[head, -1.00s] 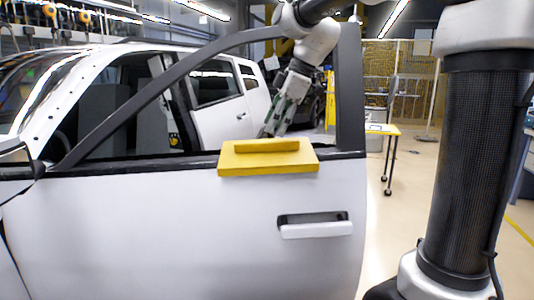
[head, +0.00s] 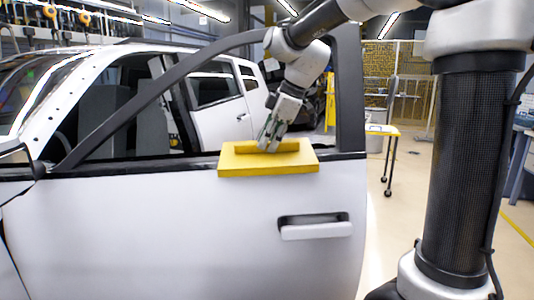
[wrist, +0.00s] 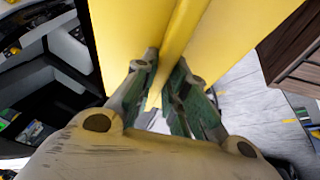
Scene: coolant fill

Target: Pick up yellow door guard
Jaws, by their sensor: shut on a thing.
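The yellow door guard (head: 236,164) sits over the window sill of the white car door (head: 180,225), with a raised yellow bar along its top. My gripper (head: 268,148) comes down from above onto this bar. In the wrist view the guard (wrist: 240,25) fills the upper middle, and the fingers of my gripper (wrist: 163,72) are closed around its raised ridge, one on each side. The guard still rests on the door. The finger tips are partly hidden against the ridge.
The door's window frame (head: 349,95) rises close to the right of my arm. A door handle (head: 315,228) is below the guard. A yellow table (head: 382,130) stands behind at right. Open floor (head: 400,220) lies right of the door.

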